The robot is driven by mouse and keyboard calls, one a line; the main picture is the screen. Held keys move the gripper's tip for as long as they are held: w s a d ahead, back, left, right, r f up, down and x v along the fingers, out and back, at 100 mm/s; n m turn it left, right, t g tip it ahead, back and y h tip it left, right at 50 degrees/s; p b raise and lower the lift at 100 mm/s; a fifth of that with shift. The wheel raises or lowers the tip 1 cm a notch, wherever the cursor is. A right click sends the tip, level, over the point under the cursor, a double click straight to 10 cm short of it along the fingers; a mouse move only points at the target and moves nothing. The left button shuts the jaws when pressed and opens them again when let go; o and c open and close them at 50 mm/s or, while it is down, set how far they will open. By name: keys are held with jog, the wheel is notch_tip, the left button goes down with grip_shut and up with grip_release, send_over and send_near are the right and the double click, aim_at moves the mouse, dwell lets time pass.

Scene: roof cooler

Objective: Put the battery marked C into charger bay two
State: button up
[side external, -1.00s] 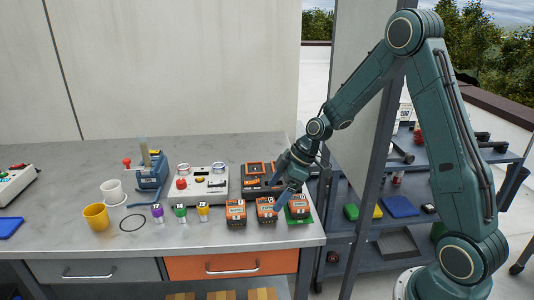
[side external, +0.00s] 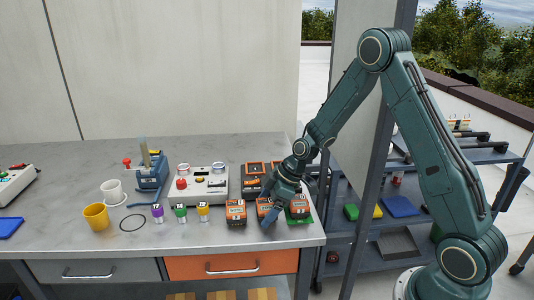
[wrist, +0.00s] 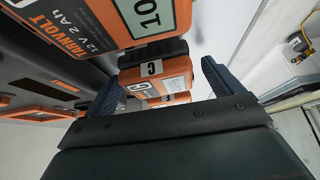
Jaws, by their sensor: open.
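My gripper (side external: 269,216) is open over the middle of three orange-and-black batteries near the front right of the bench. In the wrist view, the battery marked C (wrist: 160,84) stands between the two blue fingers, with its white C label facing me. I cannot tell whether the fingers touch it. In the side external view the gripper partly hides this middle battery. The charger (side external: 252,185), dark with orange-framed bays, sits just behind the batteries and is partly hidden by my wrist. Its orange frames also show at the left of the wrist view (wrist: 40,115).
One battery (side external: 236,213) stands to the left and another (side external: 299,207) to the right on a green mat (side external: 304,221), both close to my gripper. Small coloured pots (side external: 181,213), a panel with knobs (side external: 205,183) and a yellow cup (side external: 96,217) are farther left.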

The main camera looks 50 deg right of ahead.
aim_at(267, 204)
dwell(0.3)
jog(key=c, duration=1.4)
jog(key=shift+r, duration=0.15)
notch_tip(267, 204, up, 20)
jog(key=shift+f, duration=0.1)
